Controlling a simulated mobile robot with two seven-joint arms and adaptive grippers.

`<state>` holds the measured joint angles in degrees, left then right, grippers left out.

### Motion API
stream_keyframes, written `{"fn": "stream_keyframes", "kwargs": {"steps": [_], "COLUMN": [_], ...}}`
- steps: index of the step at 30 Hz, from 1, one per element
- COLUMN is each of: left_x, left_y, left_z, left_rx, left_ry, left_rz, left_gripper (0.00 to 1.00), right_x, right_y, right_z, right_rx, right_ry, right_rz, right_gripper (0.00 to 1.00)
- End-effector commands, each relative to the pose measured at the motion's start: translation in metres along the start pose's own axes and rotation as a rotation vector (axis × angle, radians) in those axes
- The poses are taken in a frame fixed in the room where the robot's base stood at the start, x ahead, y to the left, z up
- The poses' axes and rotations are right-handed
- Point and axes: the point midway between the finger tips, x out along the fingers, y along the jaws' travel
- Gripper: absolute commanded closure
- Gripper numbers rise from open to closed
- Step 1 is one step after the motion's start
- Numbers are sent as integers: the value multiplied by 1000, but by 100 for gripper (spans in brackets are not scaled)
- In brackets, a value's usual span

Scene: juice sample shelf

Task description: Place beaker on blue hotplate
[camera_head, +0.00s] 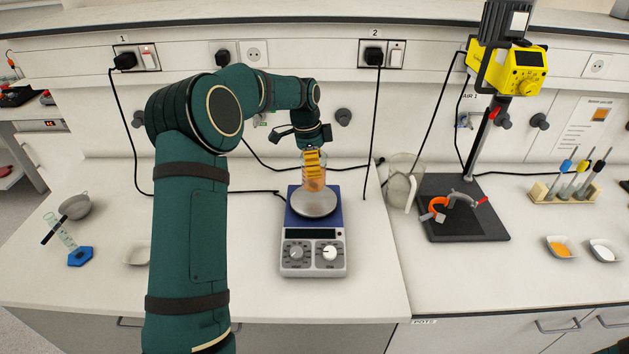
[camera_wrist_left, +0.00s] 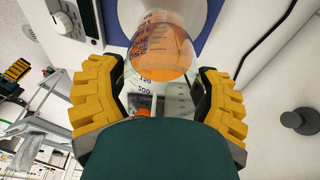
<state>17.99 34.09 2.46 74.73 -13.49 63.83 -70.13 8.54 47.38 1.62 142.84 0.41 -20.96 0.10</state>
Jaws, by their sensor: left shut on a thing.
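The glass beaker (camera_head: 314,184) holds orange liquid and has printed volume marks. My left gripper (camera_head: 312,159) is shut on it. In the left wrist view, the yellow-padded fingers of the left gripper (camera_wrist_left: 158,103) are on both sides of the beaker (camera_wrist_left: 160,50). The blue hotplate (camera_head: 288,218) has a round pale heating plate and a white front panel with two knobs. The beaker is upright over the rear part of the round plate. I cannot tell whether its base touches it.
A stand with a yellow overhead stirrer (camera_head: 520,70) and black base (camera_head: 470,224) is at right, beside a large glass vessel (camera_head: 401,184). A strainer (camera_head: 75,207), blue-based cylinder (camera_head: 80,257) and pale dish (camera_head: 137,253) are at left. Power cords run behind the hotplate.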

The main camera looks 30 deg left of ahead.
Motion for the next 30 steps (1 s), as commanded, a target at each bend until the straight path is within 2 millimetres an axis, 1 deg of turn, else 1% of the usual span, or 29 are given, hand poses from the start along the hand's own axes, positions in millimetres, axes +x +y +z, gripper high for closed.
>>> {"fn": "stream_keyframes", "kwargs": {"steps": [2,7,10,13,20,24,25,26,27,30], "left_x": [7,33,44,49,49,52,53,53,52,52], "left_y": [0,0,0,0,0,0,0,0,0,0], "left_z": [1,5,7,7,8,8,8,8,8,8], "left_rx": [0,0,1,1,0,0,0,0,0,0], "left_ry": [0,-1,0,1,1,1,0,0,0,0], "left_rz": [1,2,1,-2,-2,-2,-1,-1,-1,-1], "left_gripper": [72,72,72,72,72,72,23,12,0,0], "right_x": [0,1,1,1,1,3,3,3,2,2], "right_y": [0,0,0,0,0,1,1,1,1,1], "right_z": [0,0,0,0,0,0,0,0,0,0], "right_rx": [0,0,0,0,0,0,0,0,0,0], "right_ry": [0,0,0,0,0,0,0,0,0,0], "right_rz": [0,0,0,0,0,0,0,0,1,1], "right_gripper": [53,53,53,53,53,53,53,53,53,53]}}
